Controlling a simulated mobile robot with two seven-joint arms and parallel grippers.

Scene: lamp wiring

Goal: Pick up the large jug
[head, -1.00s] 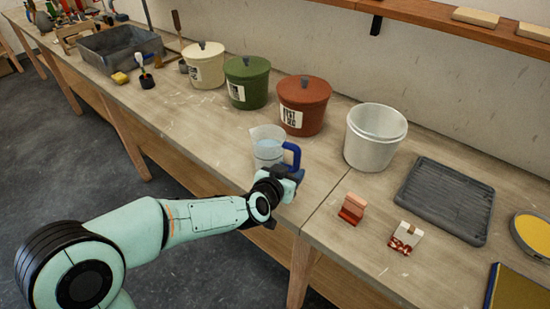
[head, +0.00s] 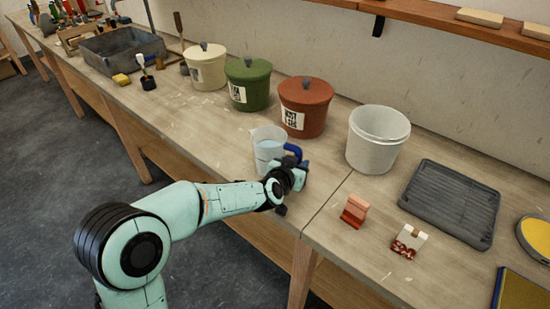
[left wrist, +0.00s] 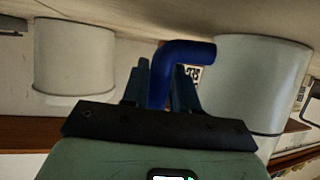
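The large jug (head: 268,148) is a clear measuring jug with a blue handle. It stands upright on the wooden bench in front of the rust-red pot, in the head view. In the left wrist view, which is upside down, its pale body (left wrist: 258,85) is at the right and the handle (left wrist: 160,78) reaches in between the fingers. My left gripper (left wrist: 160,88) has its fingers on both sides of the handle, close against it, and appears shut on it. In the head view my left gripper (head: 297,168) is at the handle's side of the jug. My right gripper is not in view.
Behind the jug are a rust-red pot (head: 305,108), a green pot (head: 247,85) and a cream pot (head: 205,68). A white bucket (head: 376,142) stands to the right. A salmon block (head: 354,211), a white-and-red block (head: 408,241) and a grey ribbed tray (head: 452,205) lie further right.

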